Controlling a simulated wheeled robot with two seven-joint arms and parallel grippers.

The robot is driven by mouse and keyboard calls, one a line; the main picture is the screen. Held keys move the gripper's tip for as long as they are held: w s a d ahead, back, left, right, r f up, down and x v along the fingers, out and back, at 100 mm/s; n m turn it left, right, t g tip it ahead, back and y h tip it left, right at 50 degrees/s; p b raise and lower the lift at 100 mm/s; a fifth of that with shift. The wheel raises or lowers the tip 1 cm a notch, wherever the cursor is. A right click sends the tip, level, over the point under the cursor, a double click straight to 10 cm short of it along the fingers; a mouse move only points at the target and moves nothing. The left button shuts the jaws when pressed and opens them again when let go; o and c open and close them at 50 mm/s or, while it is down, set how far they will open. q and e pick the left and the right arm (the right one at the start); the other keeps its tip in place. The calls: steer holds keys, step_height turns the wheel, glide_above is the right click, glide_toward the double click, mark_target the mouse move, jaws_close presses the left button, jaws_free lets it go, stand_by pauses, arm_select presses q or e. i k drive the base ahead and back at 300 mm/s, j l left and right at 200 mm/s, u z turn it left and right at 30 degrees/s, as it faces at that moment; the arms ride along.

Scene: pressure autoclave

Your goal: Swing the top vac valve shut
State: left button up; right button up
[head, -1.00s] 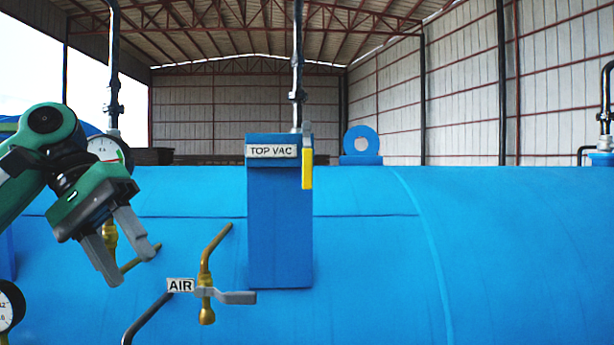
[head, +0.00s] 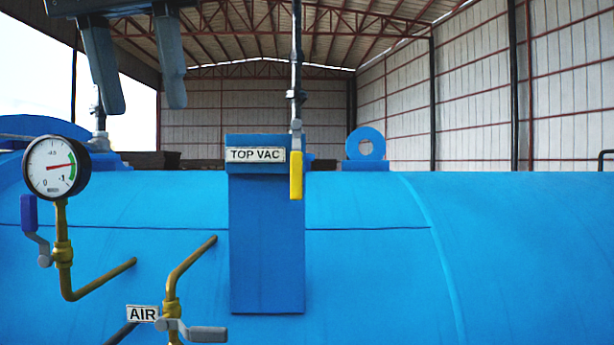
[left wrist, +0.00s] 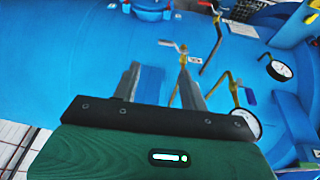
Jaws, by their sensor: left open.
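My left gripper (head: 146,105) is at the upper left of the head view, fingers pointing down, open and empty. It appears left of the lever and higher, clearly apart from it. The left wrist view shows its two fingers (left wrist: 160,65) spread over the blue vessel; I cannot make out the yellow lever there. My right gripper is not in view.
A pressure gauge (head: 56,167) on a brass pipe, a blue-handled valve (head: 30,215) and the grey AIR valve lever (head: 205,334) stand at left. A blue lifting eye (head: 366,144) rises right of the lever. The vessel top (head: 520,220) further right is clear.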

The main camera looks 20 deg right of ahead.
mark_target(297, 155)
steer(key=i+l, duration=0.8)
steer(key=l, duration=0.25)
